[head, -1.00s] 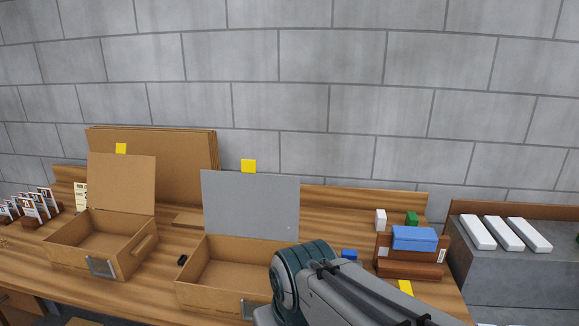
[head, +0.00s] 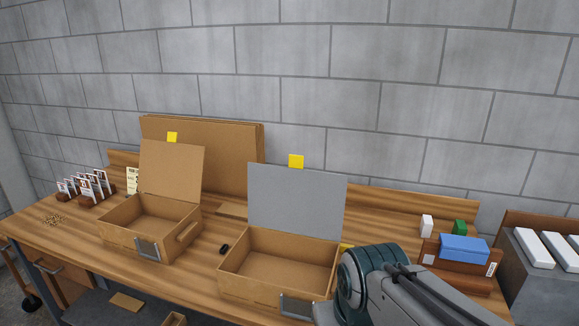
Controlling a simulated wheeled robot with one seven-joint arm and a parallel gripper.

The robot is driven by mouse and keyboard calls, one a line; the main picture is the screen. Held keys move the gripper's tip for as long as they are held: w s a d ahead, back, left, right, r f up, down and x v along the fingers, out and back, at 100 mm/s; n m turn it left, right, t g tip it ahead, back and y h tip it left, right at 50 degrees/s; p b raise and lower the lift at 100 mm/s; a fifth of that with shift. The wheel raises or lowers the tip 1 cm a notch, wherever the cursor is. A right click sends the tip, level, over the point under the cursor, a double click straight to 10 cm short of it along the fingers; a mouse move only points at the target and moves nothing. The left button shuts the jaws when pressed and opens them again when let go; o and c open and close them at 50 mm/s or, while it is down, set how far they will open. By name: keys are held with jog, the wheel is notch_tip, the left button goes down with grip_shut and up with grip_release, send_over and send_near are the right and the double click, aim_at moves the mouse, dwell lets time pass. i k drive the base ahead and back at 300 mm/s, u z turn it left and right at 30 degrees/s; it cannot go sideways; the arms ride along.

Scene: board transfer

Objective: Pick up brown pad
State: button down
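A flat tan-brown piece (head: 126,302) lies on the dark lower shelf under the table, at the bottom left of the head view. It looks like a thin pad, but I cannot tell for sure that it is the brown pad. Another flat brown piece (head: 232,210) lies on the table behind the two open boxes, partly hidden by them. My arm crosses the lower right of the view, in front of the right box. My gripper itself is not in view.
Two open cardboard boxes, left (head: 155,215) and right (head: 275,262), stand on the wooden table (head: 80,238). Large brown boards (head: 228,140) lean on the wall. A blue box (head: 463,249) sits at right.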

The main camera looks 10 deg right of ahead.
aim_at(234, 211)
jog(key=u, duration=0.4)
jog(key=k, duration=1.1)
jog(key=u, duration=1.45)
jog(key=i, duration=1.5)
jog(key=z, duration=0.35)
jog(key=i, duration=0.95)
jog(key=z, duration=1.7)
jog(key=i, duration=1)
jog(key=z, duration=0.15)
